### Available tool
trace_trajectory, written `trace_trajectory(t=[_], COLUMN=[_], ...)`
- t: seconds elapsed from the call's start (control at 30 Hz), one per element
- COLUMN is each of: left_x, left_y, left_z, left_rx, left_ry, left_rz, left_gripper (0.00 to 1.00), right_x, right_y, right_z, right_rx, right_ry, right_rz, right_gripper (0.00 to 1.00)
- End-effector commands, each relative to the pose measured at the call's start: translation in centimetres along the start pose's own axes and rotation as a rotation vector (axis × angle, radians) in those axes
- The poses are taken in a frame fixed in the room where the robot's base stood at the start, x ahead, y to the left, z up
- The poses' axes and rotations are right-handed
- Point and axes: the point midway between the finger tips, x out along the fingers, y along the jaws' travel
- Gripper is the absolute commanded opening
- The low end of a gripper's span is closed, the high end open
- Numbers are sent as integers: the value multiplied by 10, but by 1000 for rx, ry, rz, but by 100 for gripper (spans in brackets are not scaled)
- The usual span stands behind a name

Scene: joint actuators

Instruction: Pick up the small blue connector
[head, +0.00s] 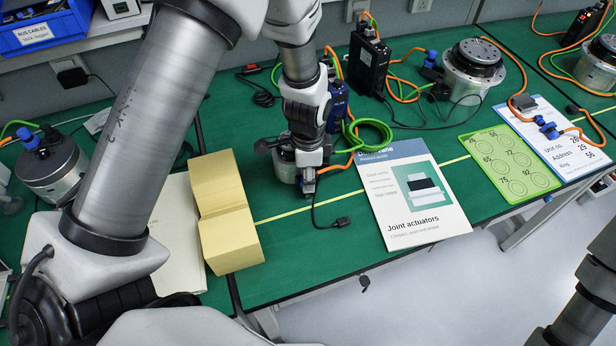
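A small blue connector (548,130) on an orange cable lies on the white-and-blue unit card (563,150) at the right, well away from this gripper. Other blue connectors sit on the back actuator (431,60) and on the left actuator (28,138). My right gripper is not in view.
The joint actuators booklet (430,222) lies right of the gripper, with a black cable plug (342,222) between. A yellow pad (228,215) stands to its left. A black box (369,65) and cables lie behind. A green card (507,162) lies near the right front edge.

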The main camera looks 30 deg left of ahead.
Motion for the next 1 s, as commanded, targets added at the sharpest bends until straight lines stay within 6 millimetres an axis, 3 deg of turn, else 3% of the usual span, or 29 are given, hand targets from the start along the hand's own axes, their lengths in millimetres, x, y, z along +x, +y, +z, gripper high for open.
trace_trajectory(t=[0.1, 0.2, 0.53, 0.63, 1.0], left_x=[0, -1, -2, -10, -91], left_y=[0, 0, 0, -1, -1], left_z=[0, 0, 0, 0, 0], left_rx=[0, 0, 0, 0, 0], left_ry=[0, 0, 0, 2, 2], left_rz=[0, 0, -1, -2, -2], left_gripper=[36, 6, 6, 6, 6], right_x=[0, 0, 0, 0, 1], right_y=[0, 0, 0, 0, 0], right_z=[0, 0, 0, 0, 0], right_rx=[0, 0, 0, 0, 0], right_ry=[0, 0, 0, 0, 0], right_rz=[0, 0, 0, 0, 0], right_gripper=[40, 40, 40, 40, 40])
